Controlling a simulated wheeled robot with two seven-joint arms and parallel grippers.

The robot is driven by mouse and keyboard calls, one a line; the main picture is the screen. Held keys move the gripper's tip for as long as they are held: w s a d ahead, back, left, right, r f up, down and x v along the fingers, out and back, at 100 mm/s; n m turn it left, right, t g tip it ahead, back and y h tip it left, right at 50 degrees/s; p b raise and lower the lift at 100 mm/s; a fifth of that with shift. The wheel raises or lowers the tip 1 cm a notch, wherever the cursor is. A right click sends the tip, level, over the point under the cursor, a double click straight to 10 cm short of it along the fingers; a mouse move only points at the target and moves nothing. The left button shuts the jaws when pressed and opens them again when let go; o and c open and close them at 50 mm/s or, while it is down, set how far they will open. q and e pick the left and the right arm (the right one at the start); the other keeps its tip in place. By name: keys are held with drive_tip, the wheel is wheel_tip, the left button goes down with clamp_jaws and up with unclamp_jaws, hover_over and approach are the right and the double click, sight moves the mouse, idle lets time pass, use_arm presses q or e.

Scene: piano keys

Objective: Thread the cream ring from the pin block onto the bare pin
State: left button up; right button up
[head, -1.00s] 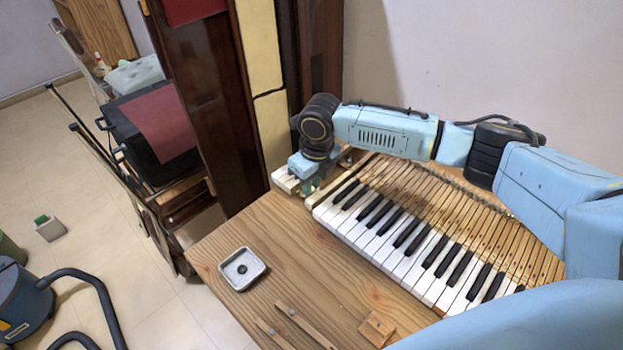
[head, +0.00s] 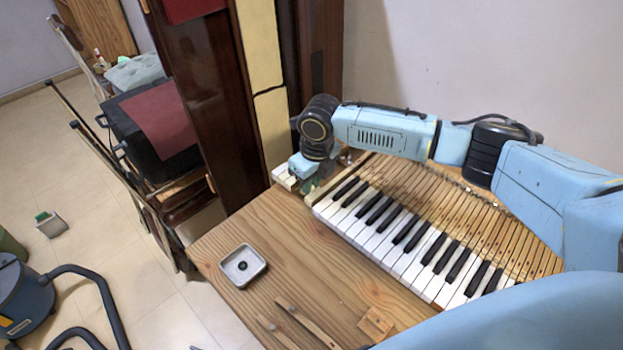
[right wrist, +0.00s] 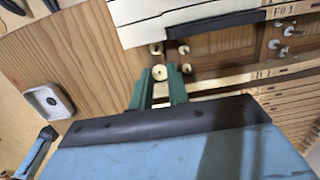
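The cream ring (right wrist: 160,72) shows in the right wrist view as a small round piece with a dark centre. It lies at the fingertips of my right gripper (right wrist: 161,80), between the two green fingers. The fingers stand about a ring's width apart; whether they press on it is unclear. In the head view my right gripper (head: 308,184) is low at the far left end of the keyboard, and the ring there is too small to make out. Several bare metal pins (right wrist: 274,43) stand on brown wood to the right. My left gripper is not in view.
White and black keys (head: 400,235) fill the right of the wooden bench (head: 215,240). A square metal tray (head: 243,266), wooden sticks (head: 305,322) and a small wooden block (head: 377,323) lie in front.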

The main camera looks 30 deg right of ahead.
drive_tip(key=shift+p, duration=1)
idle(1.2)
drive_tip(key=shift+f, duration=0.25)
idle(0.5)
drive_tip(key=shift+f+b, duration=0.6)
drive_tip(key=shift+f, duration=0.3)
idle(0.3)
drive_tip(key=shift+o, duration=1.2)
drive_tip(key=shift+r, duration=0.1)
drive_tip(key=shift+r+p, duration=1)
drive_tip(key=shift+p, duration=0.2)
